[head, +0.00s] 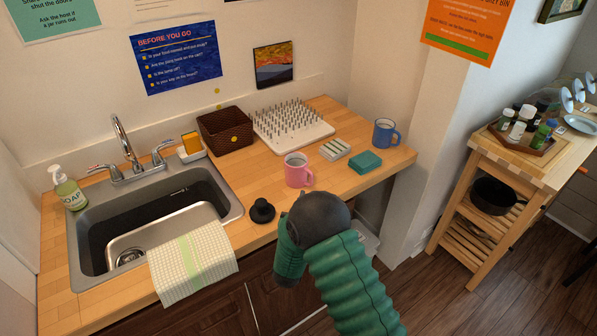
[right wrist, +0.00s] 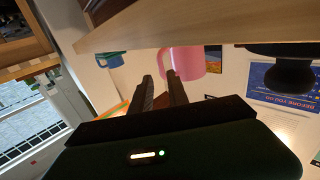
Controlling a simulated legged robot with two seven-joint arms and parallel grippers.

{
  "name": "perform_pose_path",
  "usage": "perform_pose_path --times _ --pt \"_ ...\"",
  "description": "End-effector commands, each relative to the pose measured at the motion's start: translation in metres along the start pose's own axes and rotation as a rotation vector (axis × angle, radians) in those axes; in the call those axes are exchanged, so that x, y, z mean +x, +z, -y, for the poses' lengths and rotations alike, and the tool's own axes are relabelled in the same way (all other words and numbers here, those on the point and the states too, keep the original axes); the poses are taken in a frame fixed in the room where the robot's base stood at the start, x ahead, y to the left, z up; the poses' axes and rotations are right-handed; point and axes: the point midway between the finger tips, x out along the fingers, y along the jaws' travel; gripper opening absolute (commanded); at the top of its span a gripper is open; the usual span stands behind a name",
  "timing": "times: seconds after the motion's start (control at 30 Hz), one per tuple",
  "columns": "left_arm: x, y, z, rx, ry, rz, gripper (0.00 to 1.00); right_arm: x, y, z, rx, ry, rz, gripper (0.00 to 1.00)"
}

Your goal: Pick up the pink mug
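The pink mug (head: 296,170) stands upright on the wooden counter, its handle to the right. In the right wrist view, which is upside down, the pink mug (right wrist: 195,62) appears just beyond my fingertips, with its handle at left near one finger. My right arm comes up from the bottom of the head view and hides its own gripper. In the right wrist view my right gripper (right wrist: 160,78) is open, with an empty gap between the fingers. I cannot tell whether a finger touches the handle. My left gripper is not in view.
A black stopper (head: 262,211) sits left of the mug near the counter edge. A white peg rack (head: 291,126) is behind. The sink (head: 228,207) is at left.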

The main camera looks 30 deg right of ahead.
Motion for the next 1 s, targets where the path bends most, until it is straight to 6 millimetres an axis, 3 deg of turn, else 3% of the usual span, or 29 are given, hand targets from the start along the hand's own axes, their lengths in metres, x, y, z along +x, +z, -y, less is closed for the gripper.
perform_pose_path --times 0.5,0.7,0.87,1.0 --pt "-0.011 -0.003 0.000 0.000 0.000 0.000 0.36 0.076 0.003 -0.002 0.004 -0.002 0.004 0.20" --pt "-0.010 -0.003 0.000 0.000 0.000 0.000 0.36 0.077 0.003 -0.002 0.003 -0.003 0.005 0.20" --pt "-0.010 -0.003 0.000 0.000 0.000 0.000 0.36 0.076 0.003 -0.002 0.003 -0.002 0.004 0.01" --pt "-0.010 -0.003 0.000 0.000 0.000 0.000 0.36 0.077 0.003 -0.002 0.004 -0.002 0.004 0.00"
